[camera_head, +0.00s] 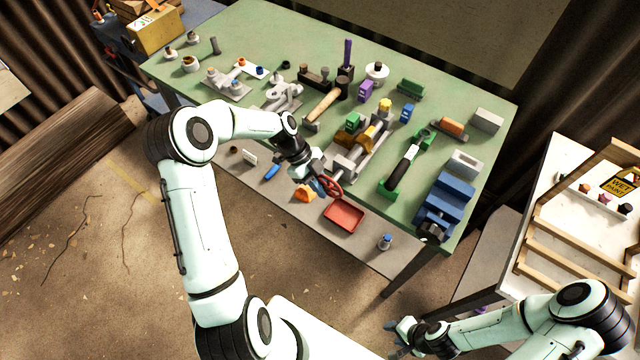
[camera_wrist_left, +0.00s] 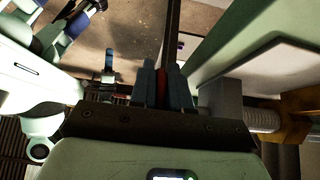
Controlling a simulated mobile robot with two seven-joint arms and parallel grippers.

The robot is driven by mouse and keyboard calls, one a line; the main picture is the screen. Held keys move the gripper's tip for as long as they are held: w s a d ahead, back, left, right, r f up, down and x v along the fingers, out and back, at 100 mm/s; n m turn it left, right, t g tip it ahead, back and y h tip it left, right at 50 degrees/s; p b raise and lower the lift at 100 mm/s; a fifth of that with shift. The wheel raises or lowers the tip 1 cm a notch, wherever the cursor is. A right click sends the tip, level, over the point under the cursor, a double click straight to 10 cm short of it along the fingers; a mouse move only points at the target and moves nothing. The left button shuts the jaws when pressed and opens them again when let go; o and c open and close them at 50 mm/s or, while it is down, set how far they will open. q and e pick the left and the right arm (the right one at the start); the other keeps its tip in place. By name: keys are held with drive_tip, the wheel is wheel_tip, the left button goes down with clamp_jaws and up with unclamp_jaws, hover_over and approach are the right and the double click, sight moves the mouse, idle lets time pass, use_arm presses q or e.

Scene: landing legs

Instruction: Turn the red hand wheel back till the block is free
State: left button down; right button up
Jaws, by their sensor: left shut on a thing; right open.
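The red hand wheel (camera_head: 331,186) sits at the near end of a grey clamp (camera_head: 343,167) with ochre parts, by the front edge of the green table. My left gripper (camera_head: 318,187) is at the wheel, shut on its rim. In the left wrist view a thin strip of the red wheel (camera_wrist_left: 162,82) shows between the fingers (camera_wrist_left: 163,88), with a threaded screw (camera_wrist_left: 263,121) to the right. I cannot tell for certain which block the clamp holds. My right gripper (camera_head: 400,336) is open and empty, low at the bottom, away from the table.
A red tray (camera_head: 344,215) and an orange piece (camera_head: 305,194) lie close to the wheel on a lower shelf. A wooden-handled mallet (camera_head: 323,105) lies behind the clamp.

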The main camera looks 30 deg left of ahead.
use_arm(q)
drive_tip(key=h+b, duration=0.2)
drive_tip(key=h, duration=0.1)
drive_tip(key=d+f+h+b, duration=0.1)
drive_tip(key=h, duration=0.1)
drive_tip(key=shift+d, duration=0.1)
drive_tip(key=shift+d+h+b, duration=0.2)
drive_tip(key=shift+h+b, duration=0.3)
drive_tip(key=shift+h, duration=0.2)
drive_tip(key=shift+d+h+b, duration=0.2)
drive_tip(key=shift+h+b, duration=0.3)
drive_tip(key=shift+h, duration=0.2)
use_arm(e)
drive_tip(key=s+f, duration=0.5)
drive_tip(key=f, duration=0.2)
drive_tip(key=shift+s+g, duration=0.25)
drive_tip(key=shift+g, duration=0.05)
use_arm(q)
drive_tip(key=shift+r, duration=0.1)
drive_tip(key=c, duration=1.2)
unclamp_jaws()
